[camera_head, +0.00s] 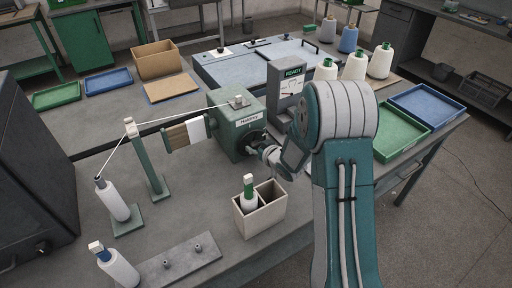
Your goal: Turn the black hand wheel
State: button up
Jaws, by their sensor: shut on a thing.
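The black hand wheel (257,137) is on the right face of the green winder box (232,124), partly hidden by my gripper. My gripper (263,150) is at the lower right part of the wheel and is shut on it. My arm comes in from the right front and covers the area just right of the wheel. A white yarn runs from the bottle-shaped cone (113,202) over the post (147,165) to the top of the winder box. The wheel's exact turn angle is hard to tell.
A cream two-compartment box (262,223) with a green-and-white bottle stands just below my gripper. A grey gauge box (286,92) stands behind the wheel. Green (397,136) and blue (428,107) trays lie right of my arm. A flat plate with pegs (178,262) lies at the front.

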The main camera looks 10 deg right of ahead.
jog(key=shift+n+h, duration=0.3)
jog(key=shift+n, duration=0.2)
jog(key=o, duration=1.2)
jog(key=shift+c, duration=0.2)
jog(key=v, duration=1.1)
jog(key=shift+s, duration=0.35)
jog(key=shift+d+r, duration=0.1)
